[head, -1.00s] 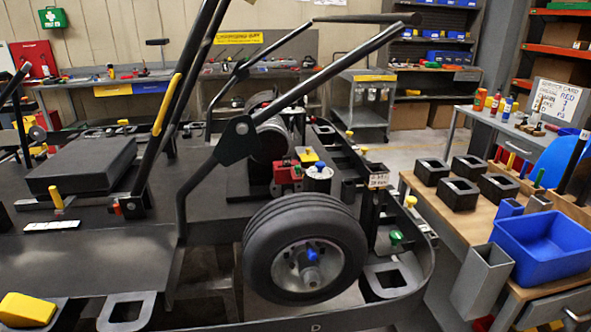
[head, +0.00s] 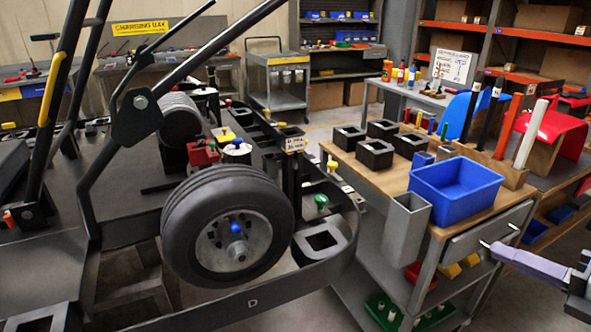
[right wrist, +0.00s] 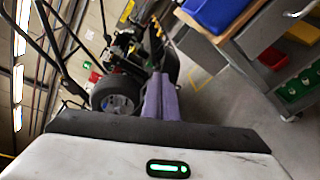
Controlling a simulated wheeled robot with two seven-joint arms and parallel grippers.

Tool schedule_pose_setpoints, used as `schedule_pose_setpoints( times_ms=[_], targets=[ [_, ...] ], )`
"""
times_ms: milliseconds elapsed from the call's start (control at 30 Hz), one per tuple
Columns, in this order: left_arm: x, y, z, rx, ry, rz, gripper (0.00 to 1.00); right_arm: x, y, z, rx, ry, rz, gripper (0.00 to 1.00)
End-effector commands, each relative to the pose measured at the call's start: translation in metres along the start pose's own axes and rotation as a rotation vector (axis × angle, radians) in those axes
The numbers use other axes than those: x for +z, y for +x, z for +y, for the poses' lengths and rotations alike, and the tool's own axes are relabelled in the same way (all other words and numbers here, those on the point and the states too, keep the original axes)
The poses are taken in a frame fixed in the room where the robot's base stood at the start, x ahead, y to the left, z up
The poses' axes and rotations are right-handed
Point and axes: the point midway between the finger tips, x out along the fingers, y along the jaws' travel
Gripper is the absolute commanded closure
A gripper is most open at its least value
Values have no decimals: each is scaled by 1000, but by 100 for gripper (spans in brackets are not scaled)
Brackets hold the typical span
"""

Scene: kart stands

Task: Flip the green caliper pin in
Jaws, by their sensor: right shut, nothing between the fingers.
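A green knob-shaped pin (head: 321,201) sits on the kart's dark frame, just right of the front wheel (head: 228,225) in the head view. My left gripper is out of view.
A narrow floor gap separates kart and bench.

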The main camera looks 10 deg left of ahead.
Motion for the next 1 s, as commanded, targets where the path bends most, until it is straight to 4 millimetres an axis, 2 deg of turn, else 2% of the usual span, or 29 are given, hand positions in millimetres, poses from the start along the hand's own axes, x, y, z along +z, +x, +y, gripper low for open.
schedule_pose_setpoints(
  times_ms=[33,100,200,333,400,533,1000],
  targets=[
    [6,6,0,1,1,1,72,18,-8,14,-29,-187,52,100],
    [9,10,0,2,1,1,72,36,-23,32,-77,-414,128,100],
    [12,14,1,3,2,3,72,59,-47,50,-163,-676,220,100],
    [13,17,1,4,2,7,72,81,-76,66,-269,-900,305,100],
    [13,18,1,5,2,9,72,88,-87,71,-309,-968,334,100],
    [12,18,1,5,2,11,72,94,-96,76,-345,-1024,360,100],
    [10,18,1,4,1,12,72,94,-97,77,-345,-1024,361,100]
  ],
)
